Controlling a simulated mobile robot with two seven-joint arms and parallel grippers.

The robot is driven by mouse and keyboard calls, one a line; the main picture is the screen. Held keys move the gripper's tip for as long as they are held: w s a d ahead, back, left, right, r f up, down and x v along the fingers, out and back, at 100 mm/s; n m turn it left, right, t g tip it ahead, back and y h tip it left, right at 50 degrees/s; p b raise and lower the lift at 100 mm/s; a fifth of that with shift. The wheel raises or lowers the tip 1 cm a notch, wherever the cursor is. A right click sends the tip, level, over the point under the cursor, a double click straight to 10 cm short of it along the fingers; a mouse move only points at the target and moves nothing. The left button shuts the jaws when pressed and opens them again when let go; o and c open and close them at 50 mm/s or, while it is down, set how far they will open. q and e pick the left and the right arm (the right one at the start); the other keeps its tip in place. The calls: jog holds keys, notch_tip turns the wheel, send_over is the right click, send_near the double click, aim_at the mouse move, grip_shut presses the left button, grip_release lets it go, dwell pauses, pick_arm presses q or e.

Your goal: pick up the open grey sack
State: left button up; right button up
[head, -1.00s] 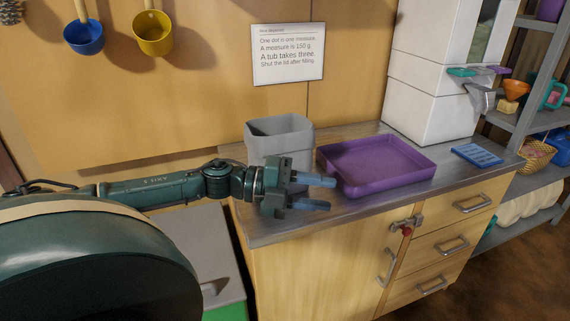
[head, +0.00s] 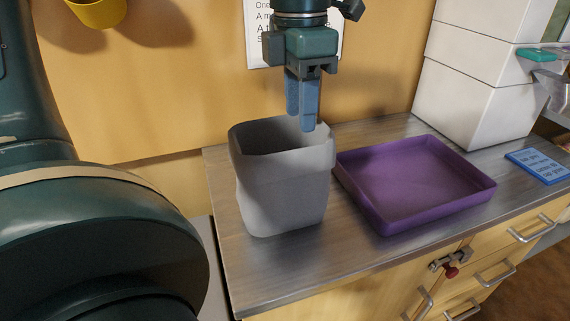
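The open grey sack (head: 284,195) stands upright on the counter in the head view, its mouth facing up. My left gripper (head: 301,124) points straight down over the far right part of the sack's rim. Its two blue fingers look apart, one nearer to me than the other, with nothing seen between them. The nearer fingertip overlaps the mouth in the picture; I cannot tell whether the farther one is above or behind the far rim. My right gripper is not in view.
A purple tray (head: 375,213) lies close to the right of the sack. A white tower-like unit (head: 470,105) stands behind it, and a blue card (head: 540,165) lies at the right. A notice hangs on the wall behind my gripper. Bare counter shows in front of the sack.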

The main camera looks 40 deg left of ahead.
aim_at(297, 149)
pick_arm(q)
jog(key=shift+w+a, duration=0.15)
jog(key=shift+f, duration=0.45)
notch_tip(297, 149, down, 7)
jog(key=shift+r, duration=0.1)
jog(key=f, duration=0.5)
jog(key=shift+s+a+f, duration=0.1)
jog(key=shift+s+a, duration=0.2)
jog(key=shift+s, duration=0.05)
grip_shut()
